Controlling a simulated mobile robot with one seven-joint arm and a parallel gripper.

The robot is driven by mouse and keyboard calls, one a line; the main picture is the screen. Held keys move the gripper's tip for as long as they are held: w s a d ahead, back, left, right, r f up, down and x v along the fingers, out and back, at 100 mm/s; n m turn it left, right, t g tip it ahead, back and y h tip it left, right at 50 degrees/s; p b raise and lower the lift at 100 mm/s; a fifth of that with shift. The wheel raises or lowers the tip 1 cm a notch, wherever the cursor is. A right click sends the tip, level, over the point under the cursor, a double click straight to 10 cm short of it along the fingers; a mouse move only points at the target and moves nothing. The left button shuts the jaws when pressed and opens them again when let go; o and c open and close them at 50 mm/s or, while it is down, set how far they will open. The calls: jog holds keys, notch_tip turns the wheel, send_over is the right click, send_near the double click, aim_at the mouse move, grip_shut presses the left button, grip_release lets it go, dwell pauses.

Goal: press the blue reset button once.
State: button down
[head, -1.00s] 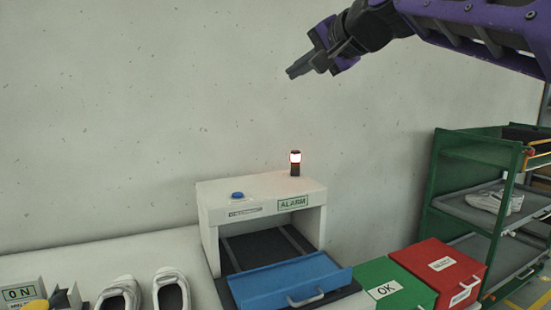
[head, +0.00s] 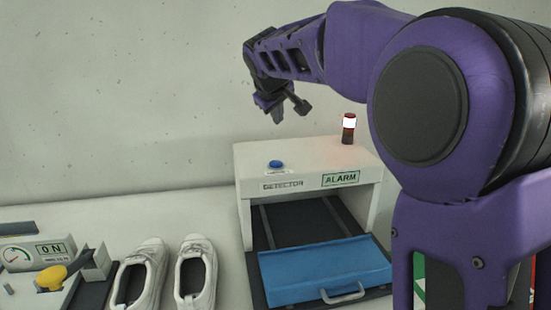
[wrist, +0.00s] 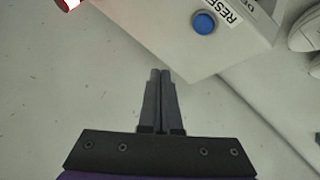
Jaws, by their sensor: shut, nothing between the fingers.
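The blue reset button (head: 275,164) sits on top of the white detector box (head: 300,160), near its left front. In the wrist view the button (wrist: 204,23) shows beside a RESET label, up and to the right of the fingertips. My gripper (head: 277,115) is above the back left of the box, clear of the button. In the wrist view my gripper (wrist: 160,72) has its two fingers together with nothing between them.
A lit alarm lamp (head: 348,128) stands on the box's back right. A wall is behind.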

aim_at(277, 165)
jog(key=f+b, duration=0.2)
jog(key=f, duration=0.1)
jog(key=f+b, duration=0.5)
jog(key=f, duration=0.1)
jog(key=shift+w+a+f, duration=0.15)
jog(key=shift+w, duration=0.2)
dwell(1.8)
jog(key=shift+f+b, duration=0.4)
jog(key=shift+b, duration=0.1)
jog(key=shift+f+b, duration=0.45)
jog(key=shift+f, duration=0.1)
dwell(0.5)
dwell(0.3)
jog(key=shift+r+p, duration=0.8)
jog(key=shift+r, duration=0.15)
jog(key=shift+r, duration=0.1)
